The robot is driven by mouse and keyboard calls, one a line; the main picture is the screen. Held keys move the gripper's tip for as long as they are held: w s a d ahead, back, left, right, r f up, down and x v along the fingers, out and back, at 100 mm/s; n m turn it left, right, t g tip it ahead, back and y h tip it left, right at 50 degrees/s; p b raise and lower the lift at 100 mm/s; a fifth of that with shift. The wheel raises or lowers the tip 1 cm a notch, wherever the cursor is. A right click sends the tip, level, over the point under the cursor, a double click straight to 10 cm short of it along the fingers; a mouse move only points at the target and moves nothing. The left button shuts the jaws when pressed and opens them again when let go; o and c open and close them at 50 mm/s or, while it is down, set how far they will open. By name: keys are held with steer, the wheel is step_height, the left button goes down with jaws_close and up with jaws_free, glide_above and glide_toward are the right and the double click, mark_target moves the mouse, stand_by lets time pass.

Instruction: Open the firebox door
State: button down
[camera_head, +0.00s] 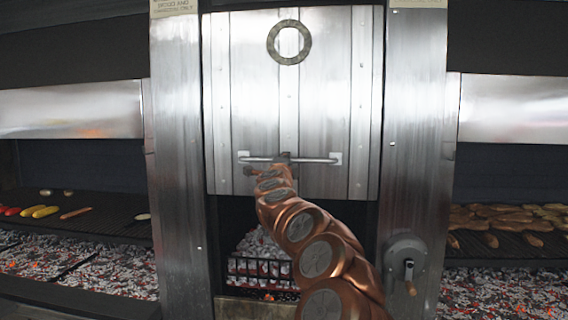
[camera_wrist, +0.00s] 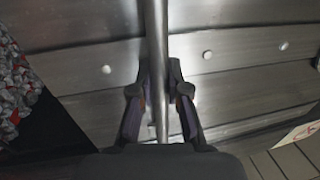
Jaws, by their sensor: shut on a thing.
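The firebox door (camera_head: 250,90) is a tall riveted steel panel between two steel posts. It is partly raised, and an open gap with glowing coals (camera_head: 262,250) shows below its lower edge. A horizontal bar handle (camera_head: 322,160) runs across the door's lower part. My gripper (camera_head: 284,158) is at the middle of this handle. In the wrist view the handle bar (camera_wrist: 156,60) passes between my two fingers (camera_wrist: 160,105), which are shut on it. The door's riveted face (camera_wrist: 235,55) lies behind the bar. My arm hides part of the opening.
A crank with a wooden handle (camera_head: 408,270) is on the right post (camera_head: 415,130). Grills with coals lie on both sides, with vegetables (camera_head: 44,212) on the left and browned food (camera_head: 500,215) on the right. A ring (camera_head: 289,60) is on the door's upper part.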

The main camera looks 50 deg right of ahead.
steer(key=shift+r, duration=0.2)
steer(key=c, duration=1.4)
jaws_free()
steer(key=shift+s+a, duration=0.1)
steer(key=shift+a, duration=0.05)
steer(key=shift+o, duration=1.3)
steer(key=shift+f, duration=0.1)
steer(key=v, duration=1.2)
